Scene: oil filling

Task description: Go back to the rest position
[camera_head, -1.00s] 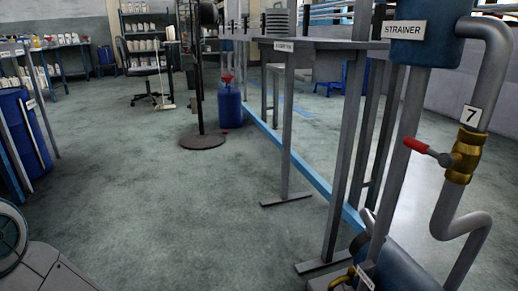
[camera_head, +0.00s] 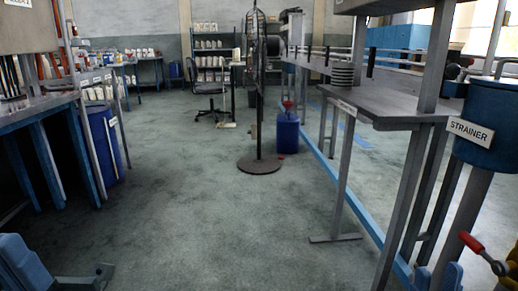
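My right gripper (camera_head: 437,279) shows at the bottom right edge, only as two blue fingertips with a gap between them. It looks open and nothing is seen in the gap. At the bottom left corner, a blue and grey part of my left arm (camera_head: 25,265) comes in. It is cut off by the picture edge, so the state of the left gripper cannot be told. No object is seen held. A blue container with a red funnel (camera_head: 288,132) stands on the floor ahead, away from both grippers.
A black stand with a round base (camera_head: 260,165) stands mid-floor. At right are a long grey bench (camera_head: 400,100), a blue strainer (camera_head: 490,125) and a red valve handle (camera_head: 470,242). A blue drum (camera_head: 100,150) and table are at left. The floor between is clear.

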